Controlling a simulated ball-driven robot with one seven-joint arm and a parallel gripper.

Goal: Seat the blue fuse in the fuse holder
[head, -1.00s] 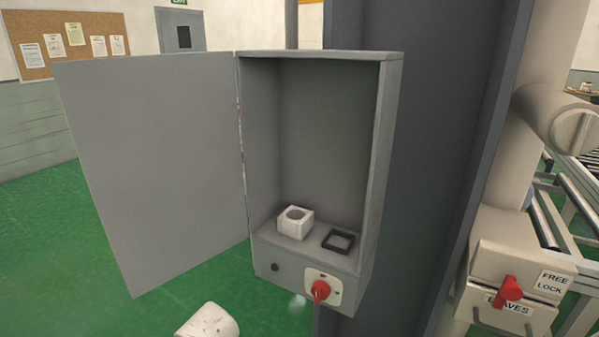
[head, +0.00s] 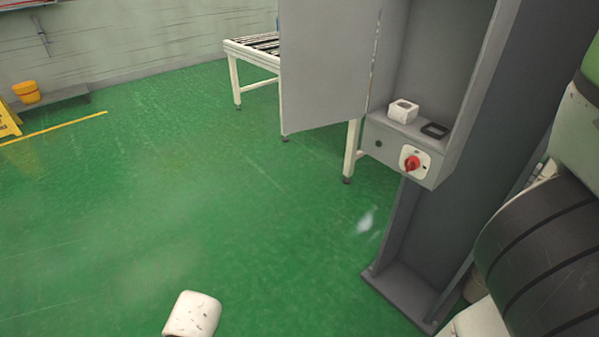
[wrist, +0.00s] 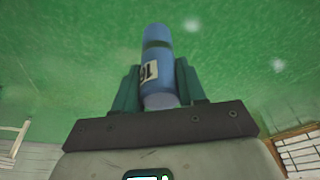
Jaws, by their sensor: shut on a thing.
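The blue fuse (wrist: 157,62) shows in the wrist view, a cylinder with a dark band and a white label with black digits. My gripper (wrist: 158,85) is shut on it, with a green finger on each side, and the fuse points away from the wrist over green floor. The white fuse holder (head: 402,111), a block with a round socket in its top, stands on the ledge inside the grey cabinet (head: 378,130) in the head view. The socket looks empty. My gripper and the fuse do not show in the head view.
The cabinet door (head: 325,75) stands open to the left. A black square frame (head: 435,130) lies right of the holder. A red rotary switch (head: 412,163) sticks out of the cabinet front. A roller table (head: 245,60) stands behind. The floor (head: 180,190) left of the cabinet is clear.

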